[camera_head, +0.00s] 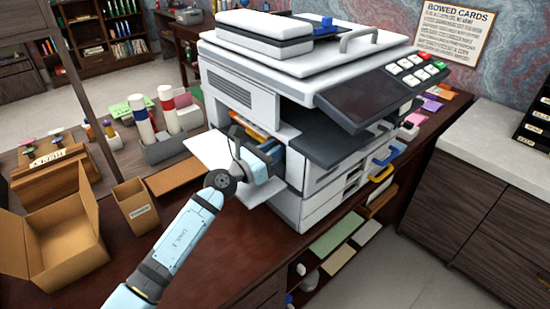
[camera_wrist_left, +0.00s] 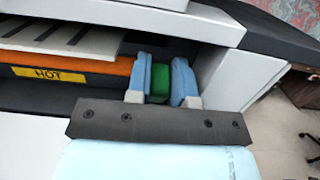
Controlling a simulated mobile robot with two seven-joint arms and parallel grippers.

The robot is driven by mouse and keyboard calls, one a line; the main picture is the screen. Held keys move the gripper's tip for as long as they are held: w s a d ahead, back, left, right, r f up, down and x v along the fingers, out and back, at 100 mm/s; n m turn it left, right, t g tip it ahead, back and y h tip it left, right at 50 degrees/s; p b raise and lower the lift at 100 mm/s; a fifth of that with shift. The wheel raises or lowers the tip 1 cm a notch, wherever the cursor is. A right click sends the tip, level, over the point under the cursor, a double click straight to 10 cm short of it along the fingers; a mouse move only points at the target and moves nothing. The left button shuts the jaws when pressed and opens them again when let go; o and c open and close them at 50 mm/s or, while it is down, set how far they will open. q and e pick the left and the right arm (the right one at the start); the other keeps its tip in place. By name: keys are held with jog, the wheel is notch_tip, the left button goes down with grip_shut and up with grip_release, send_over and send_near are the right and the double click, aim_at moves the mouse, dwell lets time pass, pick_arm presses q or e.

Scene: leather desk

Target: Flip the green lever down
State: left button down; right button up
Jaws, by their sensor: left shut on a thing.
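The green lever (camera_wrist_left: 159,84) sits inside the open side bay of the white copier (camera_head: 235,85). In the left wrist view it shows between the two light blue fingers of my left gripper (camera_wrist_left: 161,82), which is shut on it. Its lower part is hidden behind the gripper's dark bar, so I cannot tell its exact tilt. In the head view my left gripper (camera_head: 270,150) reaches into the bay from the left, and the lever is hidden there. My right gripper is not in view.
A white flap (camera_head: 212,152) hangs open below the bay. A cardboard box (camera_head: 60,240), a small brown bin (camera_head: 135,205) and a grey holder (camera_head: 165,150) stand on the desk to the left.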

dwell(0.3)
pick_arm(q)
jog(key=c, duration=1)
grip_release()
jog(key=shift+a, duration=0.1)
jog(key=v, duration=1.3)
jog(key=shift+s+a+b, duration=0.25)
jog(key=shift+s+b, duration=0.1)
